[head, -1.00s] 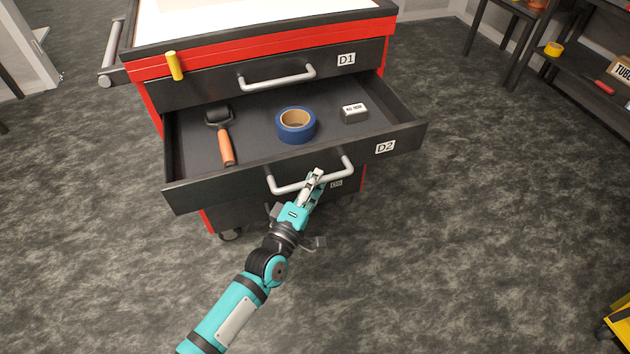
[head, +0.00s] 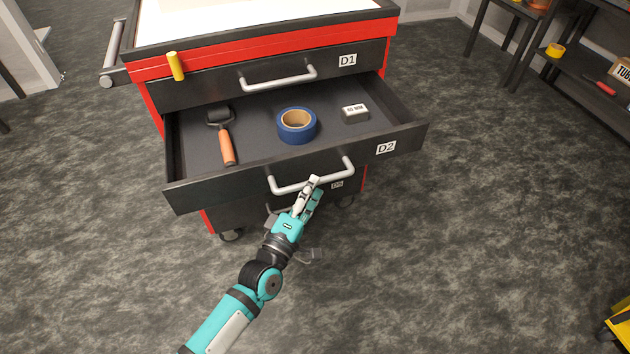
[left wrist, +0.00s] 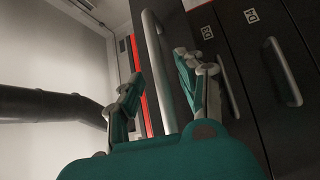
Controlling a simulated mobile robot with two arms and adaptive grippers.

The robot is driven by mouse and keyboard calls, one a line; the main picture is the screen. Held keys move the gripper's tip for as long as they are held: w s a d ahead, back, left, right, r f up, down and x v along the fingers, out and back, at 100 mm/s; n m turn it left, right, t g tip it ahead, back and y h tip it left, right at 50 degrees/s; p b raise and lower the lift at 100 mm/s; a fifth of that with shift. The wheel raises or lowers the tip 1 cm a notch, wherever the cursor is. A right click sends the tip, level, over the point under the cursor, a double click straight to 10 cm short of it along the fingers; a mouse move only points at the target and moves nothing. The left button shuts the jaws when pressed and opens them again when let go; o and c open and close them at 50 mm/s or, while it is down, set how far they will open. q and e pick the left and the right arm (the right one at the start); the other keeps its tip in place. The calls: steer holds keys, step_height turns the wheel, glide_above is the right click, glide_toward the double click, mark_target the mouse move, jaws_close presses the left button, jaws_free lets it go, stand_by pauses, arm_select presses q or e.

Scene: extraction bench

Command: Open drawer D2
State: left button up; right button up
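Drawer D2 (head: 250,172) stands pulled out of the red and black cabinet, with its inside showing in the head view. Its pale bar handle (head: 290,188) is on the front panel. My left gripper (head: 315,186) is just in front of and below the right half of this handle. In the left wrist view its two fingers (left wrist: 160,92) are spread apart, with a handle bar (left wrist: 158,70) showing in the gap between them; they do not look closed on it. My right gripper is in neither view.
Drawer D1 (head: 215,88) above is shut. Dark shelving (head: 570,75) stands at the right. The floor in front is clear.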

arm_select(q)
steer(key=v, duration=0.9)
steer(key=shift+s, duration=0.15)
